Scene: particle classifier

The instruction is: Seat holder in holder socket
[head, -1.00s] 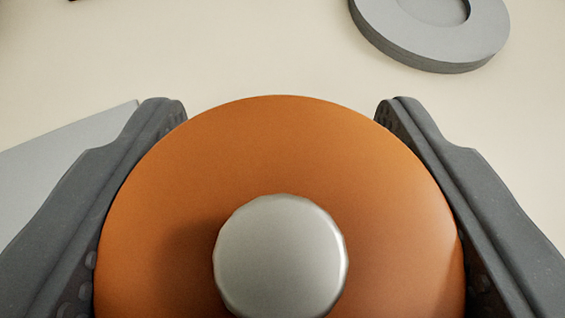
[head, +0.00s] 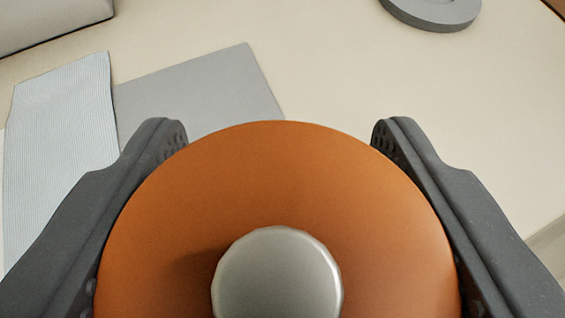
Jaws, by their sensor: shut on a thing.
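An orange round holder (head: 330,185) with a grey metal knob (head: 277,275) on top fills the lower middle of the head view. My gripper (head: 280,135) is shut on it, with one dark grey finger on its left side and one on its right. The holder's underside is hidden. A grey ring-shaped disc (head: 437,12), which may be the holder socket, lies on the table at the top right, cut off by the picture's edge. It is apart from the held holder.
A flat grey sheet (head: 200,90) lies on the cream table (head: 350,70) beyond the left finger. A striped light-blue cloth (head: 58,140) lies to its left. A grey box-like object (head: 50,20) is at the top left. The table's edge shows at the right.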

